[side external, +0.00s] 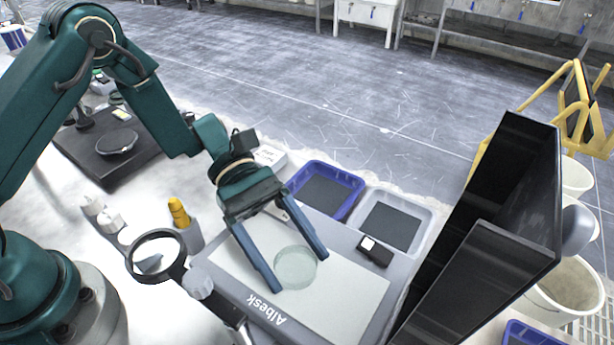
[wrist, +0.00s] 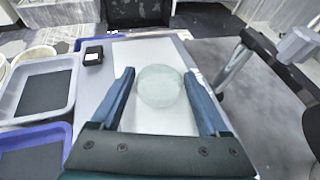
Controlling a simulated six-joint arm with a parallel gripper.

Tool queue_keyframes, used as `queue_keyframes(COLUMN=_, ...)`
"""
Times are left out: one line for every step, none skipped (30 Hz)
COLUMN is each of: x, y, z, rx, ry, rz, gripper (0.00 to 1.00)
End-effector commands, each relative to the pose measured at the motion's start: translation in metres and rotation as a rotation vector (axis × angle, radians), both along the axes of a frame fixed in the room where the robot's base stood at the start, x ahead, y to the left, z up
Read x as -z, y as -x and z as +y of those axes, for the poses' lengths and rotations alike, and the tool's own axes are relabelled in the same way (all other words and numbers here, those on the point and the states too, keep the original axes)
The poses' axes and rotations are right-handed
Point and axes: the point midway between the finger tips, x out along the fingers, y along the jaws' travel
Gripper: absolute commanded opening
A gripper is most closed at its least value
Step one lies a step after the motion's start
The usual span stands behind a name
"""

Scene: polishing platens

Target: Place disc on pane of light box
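A pale green, see-through disc (side external: 295,267) lies over the white pane of the light box (side external: 345,310), near the middle of the pane. The disc also shows in the wrist view (wrist: 160,87), with the pane (wrist: 150,55) around it. My gripper (side external: 300,273) is open, with its two blue fingers on either side of the disc. In the wrist view (wrist: 163,76) gaps show between the disc and both fingers. The disc looks flat on the pane, and nothing grips it.
A small black device (side external: 374,250) sits on the light box's frame. A blue tray (side external: 345,184) and a pale grey tray (side external: 425,216) stand behind. A magnifier (side external: 157,256) on an arm is at the left edge of the box. A tall black panelled hood (side external: 500,230) rises at right.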

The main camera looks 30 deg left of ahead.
Motion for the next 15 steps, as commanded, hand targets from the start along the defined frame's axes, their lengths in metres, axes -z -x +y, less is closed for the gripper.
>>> queue_keyframes(x=-0.0002, y=0.0, z=0.0, rx=0.0, ry=0.0, rz=0.0, gripper=0.98)
queue_keyframes(x=-0.0002, y=0.0, z=0.0, rx=0.0, ry=0.0, rz=0.0, gripper=0.98)
queue_keyframes(x=-0.0003, y=0.0, z=0.0, rx=0.0, ry=0.0, rz=0.0, gripper=0.98)
queue_keyframes(x=-0.0003, y=0.0, z=0.0, rx=0.0, ry=0.0, rz=0.0, gripper=0.98)
queue_keyframes(x=-0.0003, y=0.0, z=0.0, rx=0.0, ry=0.0, rz=0.0, gripper=0.98)
queue_keyframes(x=-0.0004, y=0.0, z=0.0001, rx=0.0, ry=0.0, rz=0.0, gripper=0.98)
queue_keyframes(x=-0.0004, y=0.0, z=0.0001, rx=0.0, ry=0.0, rz=0.0, gripper=0.98)
queue_keyframes(x=-0.0004, y=0.0, z=0.0001, rx=0.0, ry=0.0, rz=0.0, gripper=0.98)
queue_keyframes(x=-0.0004, y=0.0, z=0.0, rx=0.0, ry=0.0, rz=0.0, gripper=0.98)
queue_keyframes(x=-0.0008, y=0.0, z=0.0, rx=0.0, ry=0.0, rz=0.0, gripper=0.98)
queue_keyframes(x=-0.0014, y=0.0, z=0.0001, rx=0.0, ry=0.0, rz=0.0, gripper=0.98)
queue_keyframes(x=-0.003, y=-0.0001, z=0.0, rx=-0.001, ry=0.0, rz=-0.001, gripper=0.98)
queue_keyframes(x=-0.0044, y=-0.0006, z=0.0007, rx=-0.001, ry=0.001, rz=-0.002, gripper=0.98)
queue_keyframes(x=-0.0054, y=-0.0023, z=0.0037, rx=-0.004, ry=0.0, rz=-0.001, gripper=0.98)
queue_keyframes(x=-0.0073, y=-0.0041, z=0.008, rx=-0.004, ry=0.001, rz=-0.003, gripper=0.98)
